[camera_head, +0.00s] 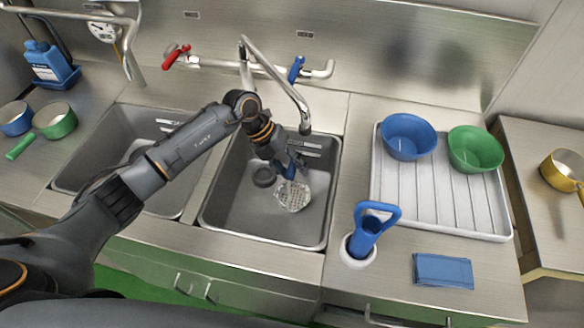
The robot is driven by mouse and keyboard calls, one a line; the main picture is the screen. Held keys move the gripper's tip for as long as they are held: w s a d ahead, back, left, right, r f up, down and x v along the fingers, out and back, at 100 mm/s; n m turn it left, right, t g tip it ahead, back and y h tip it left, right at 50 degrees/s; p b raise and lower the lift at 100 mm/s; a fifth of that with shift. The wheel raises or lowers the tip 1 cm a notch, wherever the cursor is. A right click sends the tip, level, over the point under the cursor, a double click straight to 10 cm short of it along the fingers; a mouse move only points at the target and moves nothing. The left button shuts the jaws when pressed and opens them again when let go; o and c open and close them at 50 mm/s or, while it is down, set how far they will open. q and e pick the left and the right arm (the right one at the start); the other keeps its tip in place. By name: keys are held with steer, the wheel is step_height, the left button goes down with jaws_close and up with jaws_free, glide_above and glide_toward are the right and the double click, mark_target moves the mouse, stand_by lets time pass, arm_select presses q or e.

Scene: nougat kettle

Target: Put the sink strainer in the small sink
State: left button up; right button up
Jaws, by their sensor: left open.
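A pale, perforated sink strainer (293,196) shows inside the right-hand sink (237,221), to the right of a dark round drain (264,176). My left gripper (289,173) reaches down into this sink from the left. It is open, with its fingers just above the strainer in the picture. I cannot tell whether a finger touches the strainer or whether it lies flat on the floor. A second sink (92,180) is on the left, partly hidden by my left arm. My right gripper is not in view.
A tap (277,76) with red and blue handles arches over the right-hand sink. A white drying tray (437,211) holds blue and green bowls. A blue scoop (367,231) stands in a white holder. A folded blue cloth (443,271) lies at the counter front.

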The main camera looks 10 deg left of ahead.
arm_select(q)
steer(key=b+v, duration=0.3)
steer(key=v, duration=0.8)
steer(key=shift+a+r, duration=0.2)
steer(key=shift+r, duration=0.15)
